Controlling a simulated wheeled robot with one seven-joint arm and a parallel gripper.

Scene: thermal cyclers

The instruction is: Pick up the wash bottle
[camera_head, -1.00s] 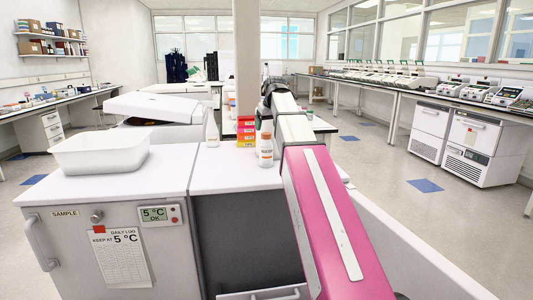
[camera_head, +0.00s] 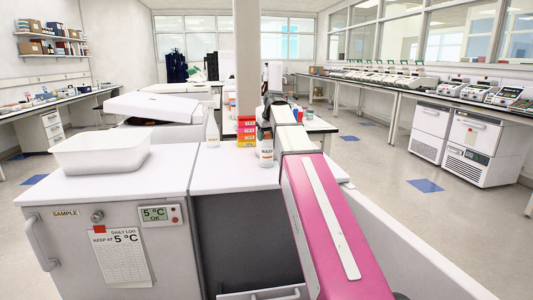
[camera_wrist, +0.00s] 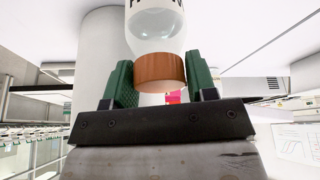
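The wash bottle (camera_head: 266,150) stands upright on the white bench top in the head view, a pale bottle with a dark-lettered label. Its cap is hidden there behind my gripper (camera_head: 266,128), which is at the bottle's top. In the wrist view the bottle (camera_wrist: 158,35) appears upside down, clear with dark print and an orange-brown cap (camera_wrist: 154,73). The green fingers of my gripper (camera_wrist: 162,80) are apart, one on each side of the cap. I see no clear grip, and contact is hard to judge.
Stacked coloured boxes (camera_head: 246,130) stand just left of the bottle, and a clear bottle (camera_head: 212,130) is farther left. A white tub (camera_head: 100,153) sits on the sample unit. Bench top in front of the bottle is clear.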

